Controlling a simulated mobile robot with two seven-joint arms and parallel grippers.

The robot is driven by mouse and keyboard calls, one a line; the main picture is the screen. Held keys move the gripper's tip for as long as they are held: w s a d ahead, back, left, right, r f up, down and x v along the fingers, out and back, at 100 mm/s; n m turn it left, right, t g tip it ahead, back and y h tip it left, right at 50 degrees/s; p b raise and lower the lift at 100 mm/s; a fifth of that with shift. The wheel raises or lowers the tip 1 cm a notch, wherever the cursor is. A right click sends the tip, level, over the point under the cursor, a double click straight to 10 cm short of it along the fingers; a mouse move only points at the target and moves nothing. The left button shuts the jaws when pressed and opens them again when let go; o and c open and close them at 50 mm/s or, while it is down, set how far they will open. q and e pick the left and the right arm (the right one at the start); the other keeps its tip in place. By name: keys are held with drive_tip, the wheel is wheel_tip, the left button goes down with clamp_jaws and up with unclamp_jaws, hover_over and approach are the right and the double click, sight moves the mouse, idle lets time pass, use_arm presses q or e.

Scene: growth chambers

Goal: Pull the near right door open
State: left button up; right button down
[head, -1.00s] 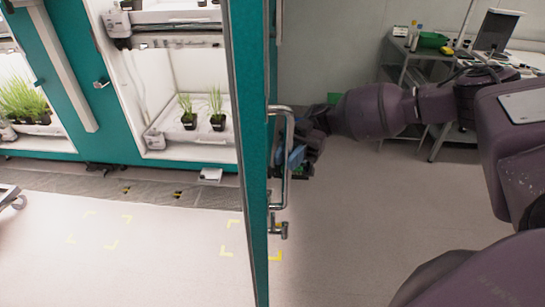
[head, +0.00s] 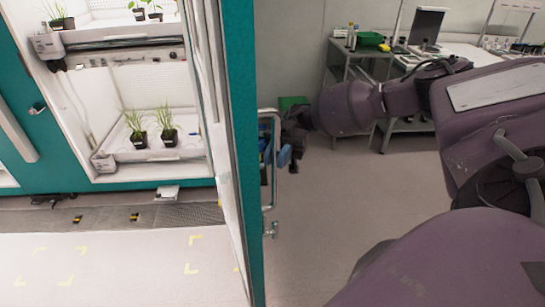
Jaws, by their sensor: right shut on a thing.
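The near right door (head: 241,110) is a tall teal panel, seen nearly edge-on in the middle of the head view. It stands swung out from the lit chamber (head: 85,105), whose shelves show to its left. A metal bar handle (head: 275,190) is on the door's right face. My right gripper (head: 272,155) is at the handle, shut on it; the fingertips are partly hidden by the bar and the dark gripper body. My left gripper is not in view.
Potted seedlings (head: 168,137) stand on the chamber's shelf. A low sill (head: 110,217) runs along the floor below it. Pale floor with yellow marks lies in front. A bench with a monitor (head: 427,25) stands at the back right.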

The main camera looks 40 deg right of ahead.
drive_tip(key=c, duration=1)
unclamp_jaws()
drive_tip(key=shift+c, duration=0.2)
drive_tip(key=shift+d, duration=0.1)
drive_tip(key=b+v, duration=0.3)
drive_tip(key=v, duration=0.7)
drive_tip(key=shift+w+d, duration=0.2)
drive_tip(key=shift+d, duration=0.05)
drive_tip(key=shift+d, duration=0.1)
